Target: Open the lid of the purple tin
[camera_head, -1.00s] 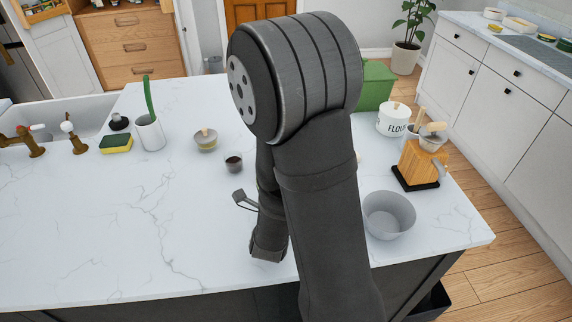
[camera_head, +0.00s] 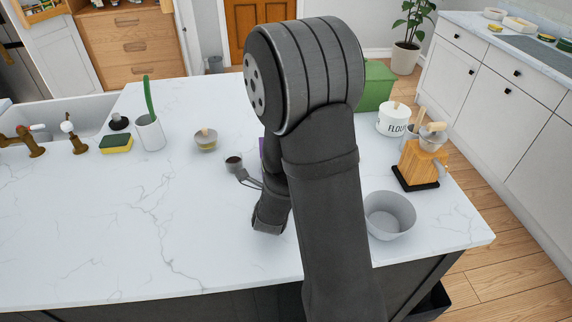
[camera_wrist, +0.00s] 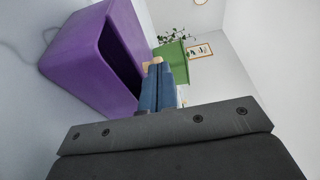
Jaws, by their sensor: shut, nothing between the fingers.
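The purple tin (camera_wrist: 85,60) is large at the upper left of the wrist view, lying sideways in that tilted picture. A dark gap shows between its body and a purple panel on the right, which looks like the lid (camera_wrist: 127,30) standing partly open. The head view hides the fingertips behind my arm.
The left front of the counter (camera_head: 110,235) is clear.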

